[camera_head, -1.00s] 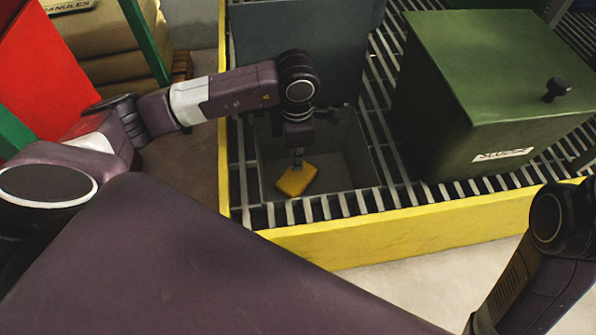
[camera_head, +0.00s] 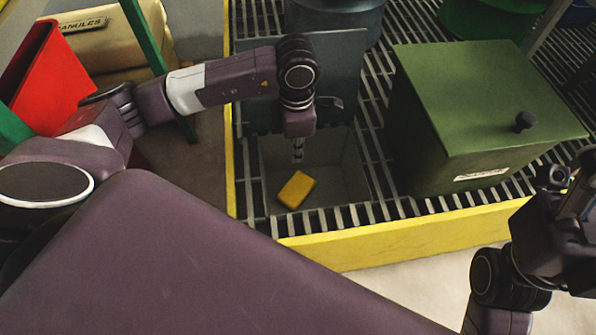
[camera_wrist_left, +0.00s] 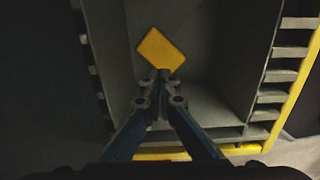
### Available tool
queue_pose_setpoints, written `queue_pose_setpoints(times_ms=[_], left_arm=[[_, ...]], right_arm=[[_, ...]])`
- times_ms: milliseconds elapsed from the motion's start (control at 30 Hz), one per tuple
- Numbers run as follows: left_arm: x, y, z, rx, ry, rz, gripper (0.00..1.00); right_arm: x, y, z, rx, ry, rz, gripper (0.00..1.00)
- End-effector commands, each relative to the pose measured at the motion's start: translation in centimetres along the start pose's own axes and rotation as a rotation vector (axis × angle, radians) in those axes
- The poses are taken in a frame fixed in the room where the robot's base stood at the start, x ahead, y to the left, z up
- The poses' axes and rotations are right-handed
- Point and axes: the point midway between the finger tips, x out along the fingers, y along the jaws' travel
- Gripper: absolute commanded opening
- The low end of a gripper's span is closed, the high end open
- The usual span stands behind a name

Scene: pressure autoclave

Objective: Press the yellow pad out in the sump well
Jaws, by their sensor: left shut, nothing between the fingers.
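The yellow pad (camera_head: 296,189) lies in the grey sump well (camera_head: 346,178), towards its left side in the head view. It also shows in the left wrist view (camera_wrist_left: 161,50), just beyond my fingertips. My left gripper (camera_head: 298,158) points down into the well above the pad. In the head view a small gap shows between its tips and the pad. In the left wrist view its fingers (camera_wrist_left: 161,76) are closed together with nothing between them. Of my right arm, links show at the lower right, but its fingers cannot be made out.
A grey upright panel (camera_head: 345,75) stands behind the well. Metal grating (camera_head: 372,140) surrounds it, with a yellow edge (camera_head: 400,238) in front. A green lidded box (camera_head: 480,110) stands on the right. A red bin (camera_head: 52,85) and a tan sack (camera_head: 105,45) are on the left.

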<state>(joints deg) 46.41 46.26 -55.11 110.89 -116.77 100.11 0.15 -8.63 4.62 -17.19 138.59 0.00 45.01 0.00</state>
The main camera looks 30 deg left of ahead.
Motion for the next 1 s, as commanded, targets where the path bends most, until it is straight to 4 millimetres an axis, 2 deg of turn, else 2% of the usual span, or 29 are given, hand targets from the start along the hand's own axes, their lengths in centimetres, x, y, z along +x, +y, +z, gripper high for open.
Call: queue_pose_setpoints(times_ms=[33, 100, 500, 1000], left_arm=[[-1.0, 0.0, 0.0, 0.000, 0.000, 0.001, 0.00], [-1.7, 0.0, 0.0, 0.000, -0.001, 0.001, 0.00], [-5.3, 0.0, 0.0, 0.000, 0.000, 0.001, 0.00], [-5.4, 0.0, 0.0, 0.000, 0.000, 0.000, 0.00]], right_arm=[[0.1, 0.1, 0.0, 0.002, -0.015, 0.005, 0.60], [-0.1, 0.1, 0.0, 0.004, -0.031, 0.011, 0.60], [-0.7, 0.2, -0.4, 0.013, -0.095, 0.039, 0.60], [-1.0, 0.2, -0.4, 0.014, -0.102, 0.042, 0.60]])
